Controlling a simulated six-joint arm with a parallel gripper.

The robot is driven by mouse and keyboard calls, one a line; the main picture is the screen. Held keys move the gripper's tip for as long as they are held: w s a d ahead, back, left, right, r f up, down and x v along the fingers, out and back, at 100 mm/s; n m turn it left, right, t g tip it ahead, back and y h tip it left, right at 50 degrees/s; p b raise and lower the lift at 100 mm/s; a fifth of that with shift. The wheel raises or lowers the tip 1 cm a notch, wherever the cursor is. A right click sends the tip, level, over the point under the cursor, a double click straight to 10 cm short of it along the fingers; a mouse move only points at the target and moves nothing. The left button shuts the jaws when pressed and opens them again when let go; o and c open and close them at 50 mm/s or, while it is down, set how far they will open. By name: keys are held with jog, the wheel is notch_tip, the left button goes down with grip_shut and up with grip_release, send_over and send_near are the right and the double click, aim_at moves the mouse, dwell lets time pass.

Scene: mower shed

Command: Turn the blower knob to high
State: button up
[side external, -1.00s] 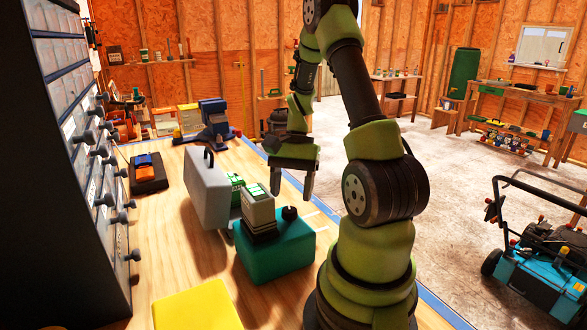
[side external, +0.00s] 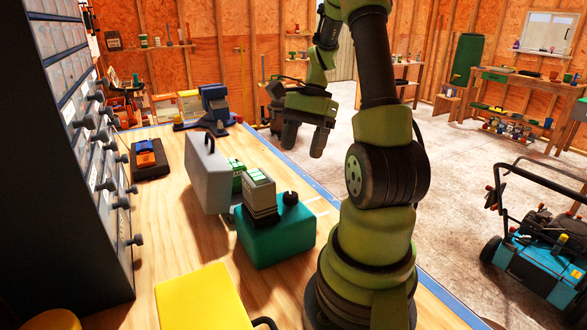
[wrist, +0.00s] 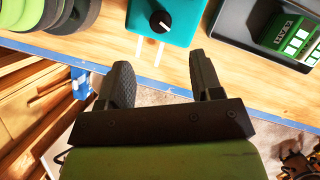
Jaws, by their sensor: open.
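The teal blower box (side external: 275,243) stands on the wooden bench. Its round black knob (side external: 290,198) sits on the top face. My gripper (side external: 303,147) is open and empty, beyond the box and higher than the knob in the side view. In the wrist view my gripper (wrist: 160,64) has its two fingers spread below the knob in the picture, apart from it. Any high or low marking is too small to tell.
The blue bench edge (side external: 285,158) runs behind the box, with open floor beyond.

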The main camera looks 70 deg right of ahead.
aim_at(291, 194)
jog(key=shift+m, duration=0.3)
jog(key=x, duration=1)
jog(key=shift+c, duration=0.4)
jog(key=c, duration=0.8)
jog(key=n+g, duration=0.1)
jog(key=n, duration=0.3)
jog(key=shift+w+n, duration=0.1)
jog(key=shift+n, duration=0.2)
jog(key=shift+c, duration=0.2)
jog(key=o, duration=0.9)
